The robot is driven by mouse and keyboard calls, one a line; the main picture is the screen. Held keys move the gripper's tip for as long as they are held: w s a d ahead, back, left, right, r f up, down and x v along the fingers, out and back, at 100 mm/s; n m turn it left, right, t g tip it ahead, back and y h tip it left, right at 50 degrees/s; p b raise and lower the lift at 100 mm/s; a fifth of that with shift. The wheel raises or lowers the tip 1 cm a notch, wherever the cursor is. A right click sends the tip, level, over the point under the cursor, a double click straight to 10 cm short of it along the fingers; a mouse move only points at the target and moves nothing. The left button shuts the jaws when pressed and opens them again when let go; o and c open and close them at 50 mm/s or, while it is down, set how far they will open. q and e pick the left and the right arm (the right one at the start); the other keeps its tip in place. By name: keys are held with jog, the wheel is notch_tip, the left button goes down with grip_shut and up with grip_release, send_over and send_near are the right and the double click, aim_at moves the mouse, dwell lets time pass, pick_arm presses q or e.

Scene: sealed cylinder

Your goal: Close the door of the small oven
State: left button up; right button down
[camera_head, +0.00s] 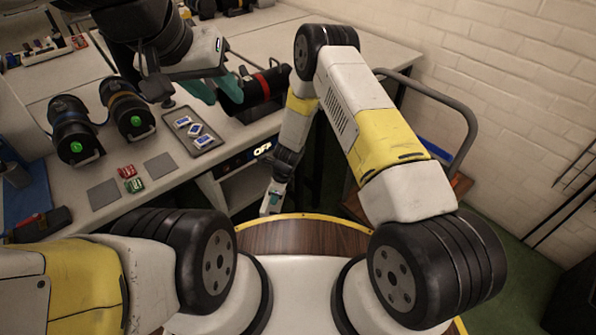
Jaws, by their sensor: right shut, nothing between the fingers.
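The small oven's dark control panel (240,160) shows at the front of the bench, with a lit OFF display. Below it is a pale recess or surface; I cannot clearly make out the door or how far it is open. My right gripper (271,207) points down in front of the oven, just right of and below the panel. It is shut and empty; whether it touches the door cannot be told.
A grey curved rail (450,105) and brick wall (500,60) are at right.

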jog(key=w+a+m, duration=0.2)
jog(key=a+m, duration=0.1)
jog(key=a, duration=0.4)
jog(key=shift+a+t, duration=0.4)
jog(key=shift+d+r, duration=0.1)
